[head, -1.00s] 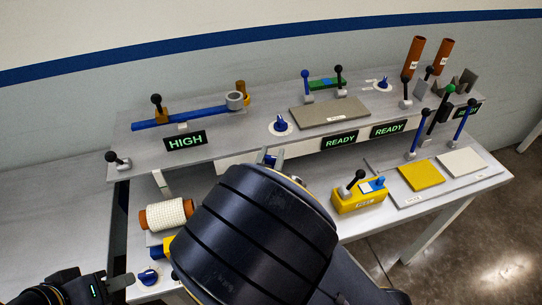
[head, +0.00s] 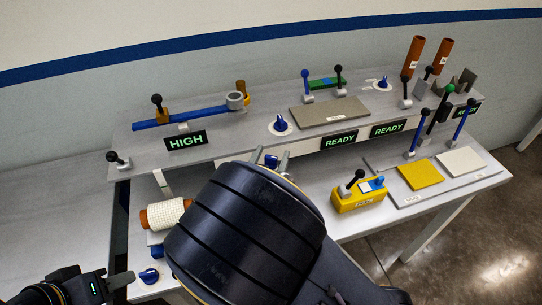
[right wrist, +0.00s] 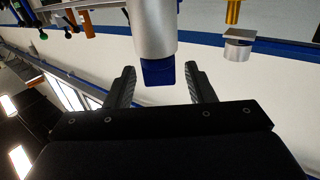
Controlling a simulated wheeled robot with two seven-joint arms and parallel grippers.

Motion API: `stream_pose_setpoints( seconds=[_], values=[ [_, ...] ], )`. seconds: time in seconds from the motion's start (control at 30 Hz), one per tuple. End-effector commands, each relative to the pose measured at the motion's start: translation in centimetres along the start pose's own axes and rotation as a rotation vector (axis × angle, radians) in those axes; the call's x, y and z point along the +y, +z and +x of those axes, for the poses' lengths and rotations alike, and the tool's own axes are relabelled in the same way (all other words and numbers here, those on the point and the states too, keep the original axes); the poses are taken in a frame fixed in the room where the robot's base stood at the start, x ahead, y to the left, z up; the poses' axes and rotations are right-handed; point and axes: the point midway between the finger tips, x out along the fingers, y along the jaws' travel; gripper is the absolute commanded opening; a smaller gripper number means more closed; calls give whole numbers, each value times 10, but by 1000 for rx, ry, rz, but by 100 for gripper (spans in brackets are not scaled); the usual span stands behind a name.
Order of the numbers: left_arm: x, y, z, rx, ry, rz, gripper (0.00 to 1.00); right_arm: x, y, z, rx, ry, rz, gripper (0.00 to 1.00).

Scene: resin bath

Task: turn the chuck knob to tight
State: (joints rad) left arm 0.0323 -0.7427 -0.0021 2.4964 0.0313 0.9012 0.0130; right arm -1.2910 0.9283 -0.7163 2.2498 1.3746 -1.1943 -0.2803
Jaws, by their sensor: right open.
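My right gripper (head: 270,160) is in the middle of the head view, in front of the upper shelf. Its fingers are open, one on each side of a blue knob (head: 271,160). The right wrist view shows the blue knob (right wrist: 158,72) on the end of a silver cylinder, between the open fingers with a gap on both sides. No label on this knob is readable. My right forearm hides the bench below it. My left gripper (head: 122,281) is at the lower left, close to another blue knob (head: 149,275); its finger opening is not clear.
A white-wrapped roll (head: 165,213) lies partly behind my right arm. The upper shelf holds a blue dial knob (head: 281,124), a grey plate (head: 328,112) and several levers. A HIGH display (head: 185,140) is on the left. A yellow box (head: 358,196) stands to the right.

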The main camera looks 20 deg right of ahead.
Motion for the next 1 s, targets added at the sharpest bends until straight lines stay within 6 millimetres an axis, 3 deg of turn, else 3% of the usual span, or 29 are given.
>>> stream_pose_setpoints(
  seconds=[0.3,0.5,1.0],
  values=[
    [-4,4,8,0,0,0,37,-1,2,-51,-1,-6,2,49],
    [-4,5,10,0,0,0,37,-1,0,-72,0,-3,1,49],
    [-4,5,10,0,0,0,37,0,0,-75,0,0,0,49]
  ],
)
